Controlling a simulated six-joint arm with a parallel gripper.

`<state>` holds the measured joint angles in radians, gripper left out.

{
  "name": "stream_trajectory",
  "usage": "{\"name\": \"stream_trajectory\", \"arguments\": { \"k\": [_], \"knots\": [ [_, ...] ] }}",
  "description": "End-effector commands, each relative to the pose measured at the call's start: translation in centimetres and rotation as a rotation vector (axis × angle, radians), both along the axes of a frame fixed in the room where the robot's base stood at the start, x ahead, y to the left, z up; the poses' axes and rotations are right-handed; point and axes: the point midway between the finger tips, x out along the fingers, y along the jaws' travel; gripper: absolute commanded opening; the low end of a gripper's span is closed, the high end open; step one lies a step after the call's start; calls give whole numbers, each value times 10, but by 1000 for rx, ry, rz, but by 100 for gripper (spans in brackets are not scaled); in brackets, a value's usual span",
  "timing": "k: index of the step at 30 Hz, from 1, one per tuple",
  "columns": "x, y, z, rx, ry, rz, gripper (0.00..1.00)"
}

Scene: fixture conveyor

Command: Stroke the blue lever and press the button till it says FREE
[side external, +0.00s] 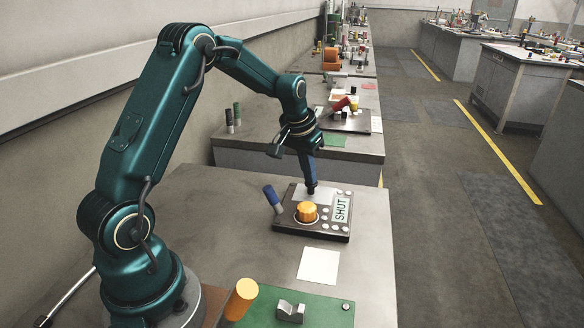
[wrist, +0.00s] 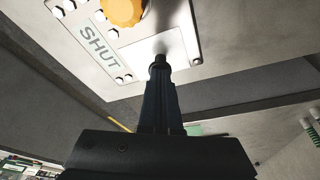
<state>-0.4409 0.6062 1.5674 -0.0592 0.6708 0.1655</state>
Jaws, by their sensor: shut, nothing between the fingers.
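The control box (side external: 283,226) sits on the grey bench, with an orange button (side external: 307,211) on its top and a sign reading SHUT (side external: 341,209). The blue lever (side external: 272,198) stands at the box's left side, tilted to the left. My gripper (side external: 311,190) points down over the box's pale plate, behind the button. In the wrist view its shut fingertips (wrist: 159,61) are at the pale plate (wrist: 160,58); I cannot tell whether they touch it. The button (wrist: 124,10) and the SHUT sign (wrist: 99,42) also show there. The lever is not visible in the wrist view.
A white sheet (side external: 318,265) lies in front of the box. A green board (side external: 270,312) with a metal block (side external: 291,310) and an orange cylinder (side external: 241,299) is near the front edge. Another bench with a similar box (side external: 345,122) stands behind. Bare bench lies right of the box.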

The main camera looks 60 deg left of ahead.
Motion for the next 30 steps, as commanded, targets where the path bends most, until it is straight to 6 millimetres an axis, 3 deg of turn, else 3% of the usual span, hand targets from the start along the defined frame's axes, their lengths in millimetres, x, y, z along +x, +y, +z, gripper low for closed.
{"name": "stream_trajectory", "arguments": {
  "k": [17,30],
  "knots": [
    [0,0,-7,0,1,0,0],
    [1,0,34,1,-3,0,0]
  ]
}}
